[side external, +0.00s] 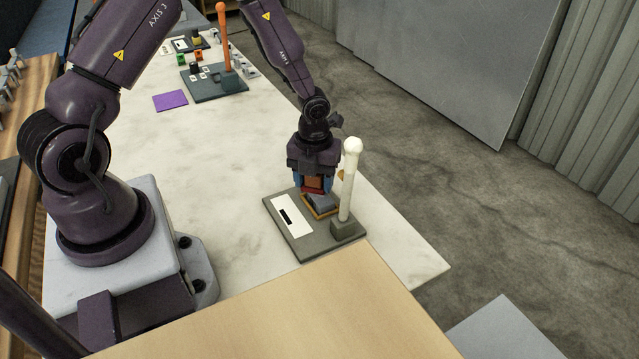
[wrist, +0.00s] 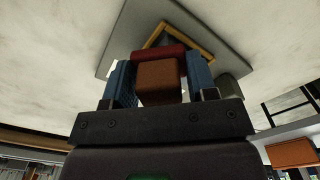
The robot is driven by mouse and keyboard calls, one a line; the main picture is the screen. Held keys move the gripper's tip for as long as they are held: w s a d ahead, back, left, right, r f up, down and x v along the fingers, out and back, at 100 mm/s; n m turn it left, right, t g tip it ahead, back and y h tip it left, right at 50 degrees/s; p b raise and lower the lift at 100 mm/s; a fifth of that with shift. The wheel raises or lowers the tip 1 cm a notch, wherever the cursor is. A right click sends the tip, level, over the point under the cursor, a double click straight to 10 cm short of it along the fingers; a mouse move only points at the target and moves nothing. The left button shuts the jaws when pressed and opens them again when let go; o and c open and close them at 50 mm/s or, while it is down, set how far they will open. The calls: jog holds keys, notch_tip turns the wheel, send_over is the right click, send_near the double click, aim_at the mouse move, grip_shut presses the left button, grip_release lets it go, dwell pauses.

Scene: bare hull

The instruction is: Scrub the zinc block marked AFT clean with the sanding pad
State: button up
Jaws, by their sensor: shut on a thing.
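My gripper (side external: 314,184) is shut on the sanding pad (side external: 313,183), a brown block with a dark red face. In the wrist view the pad (wrist: 160,82) sits between the blue fingers. A grey block (side external: 324,201) lies in a yellow-edged square on a dark grey plate (side external: 290,241), just under the pad. I cannot tell whether pad and block touch. The plate bears a white card (side external: 292,213) with a black mark; no AFT lettering is readable. In the wrist view the pad and fingers hide most of the block; the yellow edging (wrist: 198,39) shows behind.
A white round-topped post (side external: 348,180) stands on the plate close to my gripper's right. Farther back, a second plate (side external: 215,94) has an orange post (side external: 223,40) and small blocks. A purple square (side external: 170,100) lies on the pale table. The table's middle is clear.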

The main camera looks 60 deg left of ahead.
jog(key=shift+a, duration=0.4)
jog(key=shift+r, duration=3)
jog(key=shift+r, duration=1.5)
jog(key=shift+d, duration=0.1)
